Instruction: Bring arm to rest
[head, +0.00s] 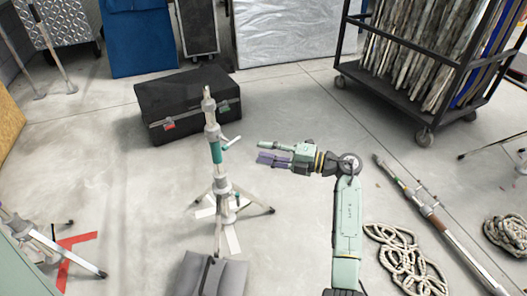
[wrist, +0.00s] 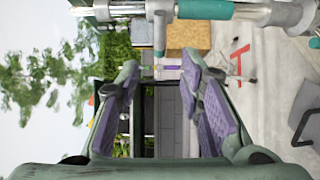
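My arm (head: 347,225) rises from the bottom of the head view and bends left at the wrist. My gripper (head: 262,152) points left, held above the bare floor to the right of a light stand (head: 216,150). In the wrist view my gripper (wrist: 161,72) has its two purple-padded fingers spread apart with nothing between them. The stand's metal column with its teal collar (wrist: 205,9) crosses the top of the wrist view, apart from the fingers.
A black case (head: 185,105) lies behind the stand, and a grey sandbag (head: 210,276) sits at its front. A wheeled cart (head: 400,95) stands back right. Coiled rope (head: 400,262) and a long pole (head: 440,225) lie right of my arm. Bare floor lies behind my gripper.

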